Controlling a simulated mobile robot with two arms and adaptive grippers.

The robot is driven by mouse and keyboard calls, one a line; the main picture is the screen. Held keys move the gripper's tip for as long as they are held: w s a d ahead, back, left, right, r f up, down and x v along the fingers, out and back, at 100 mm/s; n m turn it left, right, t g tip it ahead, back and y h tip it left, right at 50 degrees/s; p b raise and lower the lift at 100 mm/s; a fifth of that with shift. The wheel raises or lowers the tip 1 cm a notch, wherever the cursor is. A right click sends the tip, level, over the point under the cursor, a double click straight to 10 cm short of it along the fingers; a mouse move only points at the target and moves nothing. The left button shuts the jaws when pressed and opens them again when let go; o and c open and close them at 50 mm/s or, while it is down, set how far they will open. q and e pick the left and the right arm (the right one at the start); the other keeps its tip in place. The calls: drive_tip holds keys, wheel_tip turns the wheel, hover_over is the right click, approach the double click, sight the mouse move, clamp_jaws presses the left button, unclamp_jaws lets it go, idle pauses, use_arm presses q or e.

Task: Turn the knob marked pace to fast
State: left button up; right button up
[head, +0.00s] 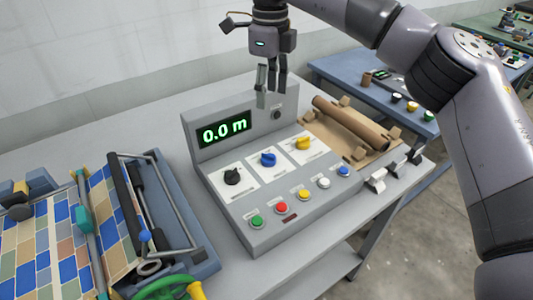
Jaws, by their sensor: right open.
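A grey control console (215,200) stands on the table with three knobs on white plates. The black knob (232,176) is at left, the blue knob (268,159) in the middle and the yellow knob (303,143) at right. Their markings are too small to read, so I cannot tell which is marked pace. A green display (224,131) reads 0.0 m. My right gripper (271,94) is open and empty, pointing down in front of the console's upright back panel, apart from the knobs. My left gripper is not in view.
Several coloured buttons, including a red one (282,208), line the console's front. A press with rollers and patterned sheet (40,245) lies at left. A brown tube (350,124) on a wooden tray is at right. A blue table (335,68) stands behind.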

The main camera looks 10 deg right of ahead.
drive_tip(key=f, duration=0.1)
drive_tip(key=p, duration=0.3)
approach(269, 154)
wheel_tip(269, 154, down, 8)
drive_tip(key=shift+f, duration=0.5)
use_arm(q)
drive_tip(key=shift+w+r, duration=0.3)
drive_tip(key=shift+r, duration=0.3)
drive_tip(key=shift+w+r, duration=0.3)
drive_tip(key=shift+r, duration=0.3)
use_arm(e)
drive_tip(key=shift+r, duration=0.1)
drive_tip(key=c, duration=1.2)
drive_tip(key=shift+o, duration=0.2)
